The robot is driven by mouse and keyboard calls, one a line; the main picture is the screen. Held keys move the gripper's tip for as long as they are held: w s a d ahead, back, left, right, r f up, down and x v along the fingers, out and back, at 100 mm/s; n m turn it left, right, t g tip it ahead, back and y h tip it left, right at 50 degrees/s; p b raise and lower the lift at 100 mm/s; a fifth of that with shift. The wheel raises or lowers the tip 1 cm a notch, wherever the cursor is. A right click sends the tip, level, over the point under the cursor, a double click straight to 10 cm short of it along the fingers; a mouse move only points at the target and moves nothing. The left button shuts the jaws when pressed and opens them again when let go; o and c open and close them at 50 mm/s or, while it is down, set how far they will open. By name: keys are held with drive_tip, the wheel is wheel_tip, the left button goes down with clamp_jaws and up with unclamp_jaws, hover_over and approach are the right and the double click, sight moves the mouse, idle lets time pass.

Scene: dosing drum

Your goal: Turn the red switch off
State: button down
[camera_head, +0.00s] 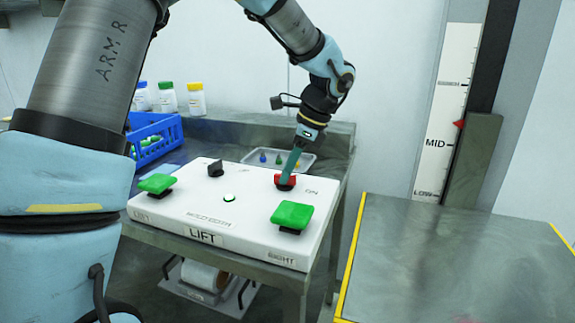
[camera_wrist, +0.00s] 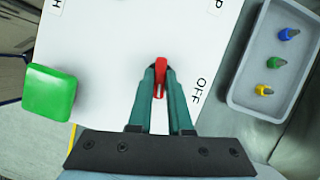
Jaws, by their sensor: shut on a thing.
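The red switch (camera_head: 286,184) sits at the back right of the white LIFT panel (camera_head: 165,211). In the wrist view its red handle (camera_wrist: 160,88) shows between my two teal fingers, lying along the picture's vertical. My gripper (camera_head: 288,177) comes down on the switch from above, and its fingertips (camera_wrist: 160,70) are closed against the handle's sides. An OFF label is printed right of the switch in the wrist view. The fingers partly hide the switch.
Green buttons (camera_head: 292,216) (camera_head: 157,183) and a black knob (camera_head: 216,168) stand on the panel. A grey tray (camera_wrist: 237,92) with small coloured items lies beside it. A blue crate (camera_head: 168,129) and bottles stand back left. A yellow-edged platform (camera_head: 450,265) is at right.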

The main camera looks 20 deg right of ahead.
drive_tip(key=n+g+p, duration=0.1)
drive_tip(key=n+p, duration=0.1)
drive_tip(key=n, duration=0.1)
drive_tip(key=shift+w+r+n+y+p, duration=0.1)
drive_tip(key=shift+r+n+y+p, duration=0.05)
drive_tip(key=shift+n+y+p, duration=0.25)
drive_tip(key=n+g+p, duration=0.1)
drive_tip(key=n+p, duration=0.1)
drive_tip(key=n, duration=0.1)
drive_tip(key=shift+w+n+g, duration=0.1)
drive_tip(key=shift+n+g, duration=0.2)
drive_tip(key=shift+g, duration=0.1)
drive_tip(key=n+p, duration=0.1)
drive_tip(key=n, duration=0.1)
drive_tip(key=n+g+p, duration=0.1)
drive_tip(key=n, duration=0.1)
drive_tip(key=shift+w+g+h+p, duration=0.1)
drive_tip(key=shift+g+h+p, duration=0.2)
drive_tip(key=shift+w+n+g+h+p, duration=0.1)
drive_tip(key=shift+n+g+h+p, duration=0.4)
drive_tip(key=shift+n, duration=1.3)
drive_tip(key=shift+f, duration=0.2)
drive_tip(key=c, duration=0.8)
unclamp_jaws()
drive_tip(key=shift+c, duration=0.2)
